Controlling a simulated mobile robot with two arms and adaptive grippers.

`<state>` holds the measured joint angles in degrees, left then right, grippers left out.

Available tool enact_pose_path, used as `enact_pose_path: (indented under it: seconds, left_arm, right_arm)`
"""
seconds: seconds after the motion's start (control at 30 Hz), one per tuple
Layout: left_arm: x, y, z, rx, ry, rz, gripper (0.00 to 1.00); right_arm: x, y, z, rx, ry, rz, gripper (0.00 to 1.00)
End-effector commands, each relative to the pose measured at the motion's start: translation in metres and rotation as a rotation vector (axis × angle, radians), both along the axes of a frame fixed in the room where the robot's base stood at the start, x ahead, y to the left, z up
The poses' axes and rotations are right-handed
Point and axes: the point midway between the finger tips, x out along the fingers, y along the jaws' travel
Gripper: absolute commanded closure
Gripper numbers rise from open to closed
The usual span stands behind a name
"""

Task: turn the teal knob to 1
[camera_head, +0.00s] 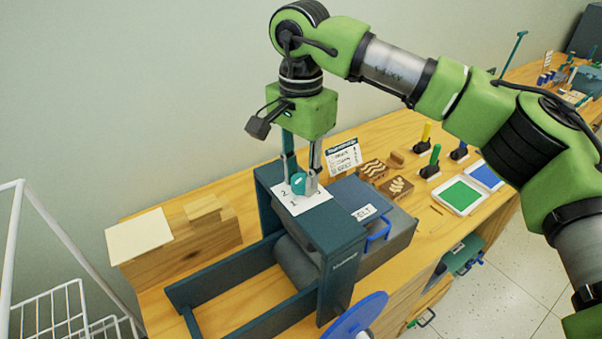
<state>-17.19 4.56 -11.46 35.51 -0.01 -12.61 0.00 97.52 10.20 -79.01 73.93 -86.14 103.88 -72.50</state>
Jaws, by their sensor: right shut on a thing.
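The teal knob (298,184) sits on a white card marked with numbers (308,203), on top of the dark blue press (345,236). The digits 2 and 1 show on the card, left and in front of the knob. My right gripper (301,183) comes down from above and is shut on the knob, with a finger at each side. The fingers hide part of the knob and card, so I cannot tell where its pointer is. My left gripper is not in view.
A blue wheel (356,316) stands at the press's front. A wooden block with paper (140,235) lies left. Carved blocks (397,186), colour trays (460,195) and upright handled tools (435,158) stand right. A white wire rack (50,310) is at far left.

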Motion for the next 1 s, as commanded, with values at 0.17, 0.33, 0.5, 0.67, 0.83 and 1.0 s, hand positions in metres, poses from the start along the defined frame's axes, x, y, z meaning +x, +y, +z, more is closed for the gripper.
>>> enact_pose_path:
  seconds: [0.17,0.33,0.5,0.67,0.83,1.0]
  left_arm:
    - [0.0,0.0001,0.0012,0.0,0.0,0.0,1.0]
    - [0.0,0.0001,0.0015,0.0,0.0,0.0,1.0]
    - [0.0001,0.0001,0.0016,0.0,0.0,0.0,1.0]
    - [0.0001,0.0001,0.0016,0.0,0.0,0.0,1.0]
    - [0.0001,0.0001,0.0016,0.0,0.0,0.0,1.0]
    - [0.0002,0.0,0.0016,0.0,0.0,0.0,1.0]
  right_arm:
    - [0.001,0.0,0.0017,0.002,-0.003,0.08,0.96]
    - [0.0011,0.0001,0.0017,0.003,-0.004,0.125,0.96]
    - [0.0011,0.0,0.0017,0.003,-0.004,0.141,0.95]
    - [0.0011,0.0001,0.0017,0.002,-0.005,0.144,0.96]
    - [0.0011,0.0001,0.0018,0.002,-0.005,0.144,0.96]
    - [0.0008,0.0,0.0014,0.002,-0.003,0.143,0.57]
